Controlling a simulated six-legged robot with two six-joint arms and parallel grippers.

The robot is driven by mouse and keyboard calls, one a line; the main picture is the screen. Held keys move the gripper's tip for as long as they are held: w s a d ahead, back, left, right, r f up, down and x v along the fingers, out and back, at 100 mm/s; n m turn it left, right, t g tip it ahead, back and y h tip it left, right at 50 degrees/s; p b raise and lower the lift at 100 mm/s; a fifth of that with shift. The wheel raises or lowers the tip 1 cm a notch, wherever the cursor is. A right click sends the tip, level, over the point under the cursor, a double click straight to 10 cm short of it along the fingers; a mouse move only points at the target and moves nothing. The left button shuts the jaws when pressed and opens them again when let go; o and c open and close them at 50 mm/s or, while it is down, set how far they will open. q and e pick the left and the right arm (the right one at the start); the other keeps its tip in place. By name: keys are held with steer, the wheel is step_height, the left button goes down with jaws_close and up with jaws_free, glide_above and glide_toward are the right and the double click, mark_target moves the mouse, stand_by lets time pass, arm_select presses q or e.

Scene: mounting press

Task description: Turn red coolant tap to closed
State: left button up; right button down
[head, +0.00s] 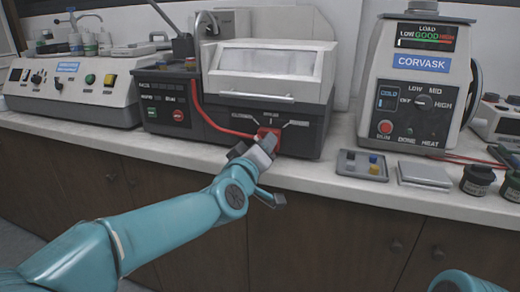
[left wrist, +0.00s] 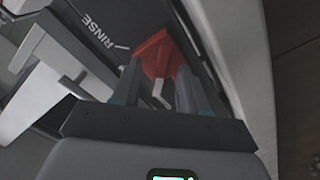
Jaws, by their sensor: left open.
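The red coolant tap (head: 268,137) sits low on the front of the dark machine with the white hood (head: 265,72), at the end of a red hose. In the left wrist view the red tap (left wrist: 156,50) lies just beyond the fingertips, near a RINSE label and tick mark. My left gripper (head: 262,147) is at the tap in the head view and hides part of it. In the left wrist view my left gripper (left wrist: 158,80) is open, its fingers on either side of the tap's near part. I cannot tell whether they touch it. My right gripper is out of view.
A CORVASK press (head: 418,80) stands to the right. A small tray (head: 362,165) with coloured pieces, a grey flat box (head: 425,175) and dark jars (head: 477,180) lie on the counter (head: 330,193). A white control unit (head: 75,90) stands at left.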

arm_select(q)
steer(key=v, duration=1.6)
steer(key=shift+p, duration=0.35)
steer(key=shift+s, duration=0.15)
